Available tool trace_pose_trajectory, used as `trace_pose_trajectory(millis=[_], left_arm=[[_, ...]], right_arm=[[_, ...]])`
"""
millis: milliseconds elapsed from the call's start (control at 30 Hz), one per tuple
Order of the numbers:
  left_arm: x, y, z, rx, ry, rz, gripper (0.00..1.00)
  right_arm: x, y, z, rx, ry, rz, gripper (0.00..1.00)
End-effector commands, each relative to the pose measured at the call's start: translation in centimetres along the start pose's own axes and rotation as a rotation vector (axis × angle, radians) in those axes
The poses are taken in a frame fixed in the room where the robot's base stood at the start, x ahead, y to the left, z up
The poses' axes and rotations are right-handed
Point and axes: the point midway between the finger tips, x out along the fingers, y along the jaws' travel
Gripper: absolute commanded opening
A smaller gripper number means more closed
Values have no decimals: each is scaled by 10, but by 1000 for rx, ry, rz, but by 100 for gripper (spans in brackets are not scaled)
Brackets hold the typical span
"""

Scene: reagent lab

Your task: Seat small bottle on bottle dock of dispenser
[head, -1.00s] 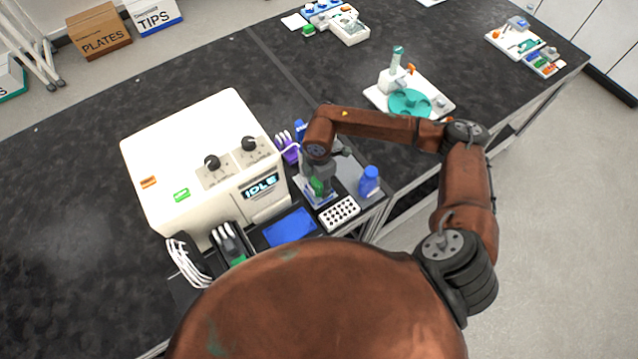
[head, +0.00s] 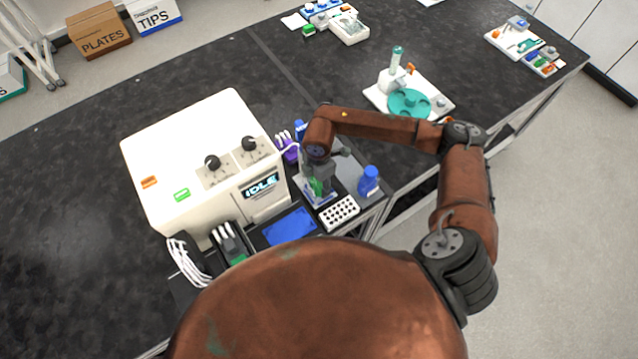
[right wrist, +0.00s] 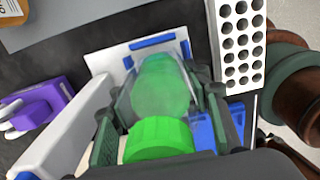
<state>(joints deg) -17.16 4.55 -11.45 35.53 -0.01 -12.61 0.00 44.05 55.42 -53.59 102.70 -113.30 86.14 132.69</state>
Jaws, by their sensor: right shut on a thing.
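My right gripper (head: 319,187) points down beside the white machine with the IDLE display (head: 210,170). In the right wrist view, its fingers (right wrist: 158,105) are shut on a small green bottle (right wrist: 160,88) with a bright green cap (right wrist: 158,138). The bottle shows as a bit of green (head: 316,187) in the head view. A white plate with blue corner pieces (right wrist: 102,62), which looks like the bottle dock, lies right below the bottle. The bottle hides the dock's middle, so I cannot tell whether they touch. My left gripper is not in view.
A white rack with dark holes (head: 339,212) and a blue bottle (head: 369,181) stand close to the right of the gripper. A purple holder (head: 288,149) is at its left. A blue pad (head: 289,226) lies in front, near the bench edge. A teal turntable device (head: 409,103) stands farther back.

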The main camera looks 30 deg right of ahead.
Motion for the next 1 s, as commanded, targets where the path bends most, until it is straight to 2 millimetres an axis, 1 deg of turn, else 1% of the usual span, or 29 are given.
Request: trace_pose_trajectory(millis=[333, 700, 1000], left_arm=[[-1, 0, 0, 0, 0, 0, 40], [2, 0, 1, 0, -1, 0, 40], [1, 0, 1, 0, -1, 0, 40]], right_arm=[[0, 0, 0, 0, 1, 0, 12], [8, 0, 0, 0, 1, 0, 12], [7, 0, 0, 0, 1, 0, 12]])
